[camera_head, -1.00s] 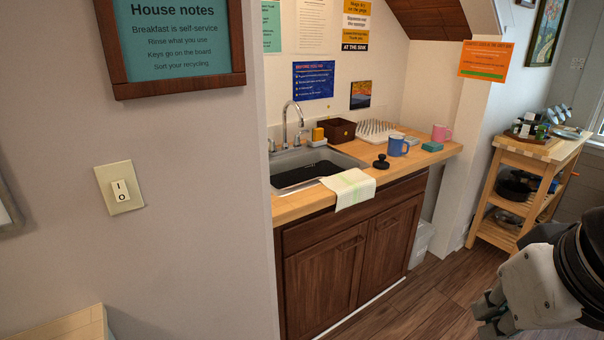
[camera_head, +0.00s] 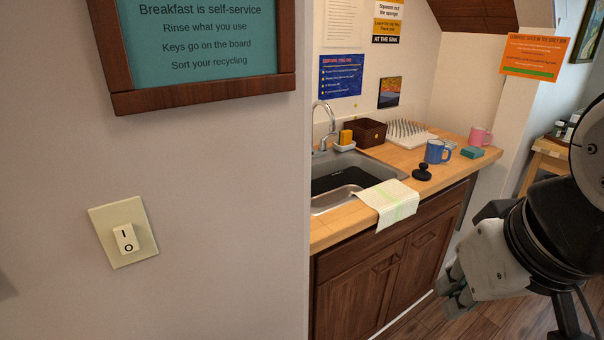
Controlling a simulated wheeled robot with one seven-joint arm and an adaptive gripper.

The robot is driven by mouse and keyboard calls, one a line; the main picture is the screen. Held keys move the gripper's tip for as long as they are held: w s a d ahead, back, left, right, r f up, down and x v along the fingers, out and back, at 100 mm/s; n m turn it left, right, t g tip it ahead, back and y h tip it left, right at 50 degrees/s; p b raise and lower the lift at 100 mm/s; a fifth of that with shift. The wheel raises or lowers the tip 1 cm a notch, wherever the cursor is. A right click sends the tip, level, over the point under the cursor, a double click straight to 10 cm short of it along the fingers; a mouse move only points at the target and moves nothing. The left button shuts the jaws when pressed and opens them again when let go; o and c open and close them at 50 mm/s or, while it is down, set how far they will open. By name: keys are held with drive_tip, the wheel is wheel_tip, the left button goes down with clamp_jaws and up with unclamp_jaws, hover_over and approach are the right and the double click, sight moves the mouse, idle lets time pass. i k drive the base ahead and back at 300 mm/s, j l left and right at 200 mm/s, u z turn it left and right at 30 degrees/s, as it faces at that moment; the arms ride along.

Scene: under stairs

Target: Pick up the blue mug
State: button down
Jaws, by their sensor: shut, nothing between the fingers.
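The blue mug (camera_head: 436,152) stands upright on the wooden counter (camera_head: 332,228), toward its right end. A black knobbed object (camera_head: 422,174) is in front of it, and a pink mug (camera_head: 480,137) stands behind it to the right. My gripper (camera_head: 456,292) is at the lower right, in front of the cabinet and lower in the picture than the counter top. It is shut and empty, well apart from the mug.
A wall with a light switch (camera_head: 124,232) and a framed notice (camera_head: 200,45) fills the left side. The sink (camera_head: 345,178) and a draped towel (camera_head: 388,202) are left of the mug. A teal block (camera_head: 472,153) and a drying rack (camera_head: 406,134) are near the mug.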

sight(434, 149)
drive_tip(key=i+l, duration=0.2)
drive_tip(key=i+l+u, duration=0.1)
drive_tip(key=l, duration=0.35)
drive_tip(key=i+l, duration=0.3)
drive_tip(key=i+l+u, duration=0.1)
drive_tip(key=l, duration=0.25)
drive_tip(key=i+l, duration=0.25)
drive_tip(key=i+l+u, duration=0.1)
drive_tip(key=l, duration=0.35)
drive_tip(key=i+l, duration=0.25)
drive_tip(key=l+u, duration=0.05)
drive_tip(key=l, duration=0.05)
